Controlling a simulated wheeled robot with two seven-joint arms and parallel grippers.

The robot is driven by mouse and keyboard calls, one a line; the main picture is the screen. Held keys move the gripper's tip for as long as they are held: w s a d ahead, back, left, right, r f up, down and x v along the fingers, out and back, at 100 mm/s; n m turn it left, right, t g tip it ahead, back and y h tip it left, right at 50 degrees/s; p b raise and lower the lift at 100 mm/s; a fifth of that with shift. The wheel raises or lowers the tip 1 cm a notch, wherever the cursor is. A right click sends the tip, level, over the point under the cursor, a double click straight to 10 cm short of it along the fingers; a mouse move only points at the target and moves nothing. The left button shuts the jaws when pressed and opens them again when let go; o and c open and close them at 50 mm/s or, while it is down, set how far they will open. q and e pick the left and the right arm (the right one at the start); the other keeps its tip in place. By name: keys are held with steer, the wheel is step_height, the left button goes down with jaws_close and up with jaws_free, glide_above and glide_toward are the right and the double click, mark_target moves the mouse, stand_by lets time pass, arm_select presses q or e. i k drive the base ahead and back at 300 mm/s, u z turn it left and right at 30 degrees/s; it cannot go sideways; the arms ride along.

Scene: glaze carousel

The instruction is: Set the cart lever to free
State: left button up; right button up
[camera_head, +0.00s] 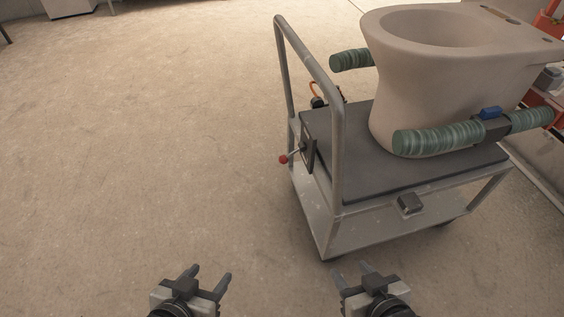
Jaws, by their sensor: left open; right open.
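The cart (390,186) is a grey metal trolley with a dark top and a tall push handle (308,60) at its left end. The lever (290,156) is a short rod with a red ball knob on a dark plate at the cart's handle end. The knob points left and slightly down; I cannot read any marking on the plate. My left gripper (211,273) is open and empty over the floor at the bottom, below and left of the lever. My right gripper (350,268) is open and empty below the cart's near edge, apart from it.
A beige toilet-shaped ceramic piece (400,90) stands on the cart, with green padded rolls (440,139) at its sides. A small grey box (410,203) is on the cart's near side. Orange-red framework (544,30) stands at right. The floor (140,130) at left is clear.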

mark_target(283, 160)
steer(key=z, duration=1.75)
steer(key=k, duration=0.95)
steer(key=u, duration=1.6)
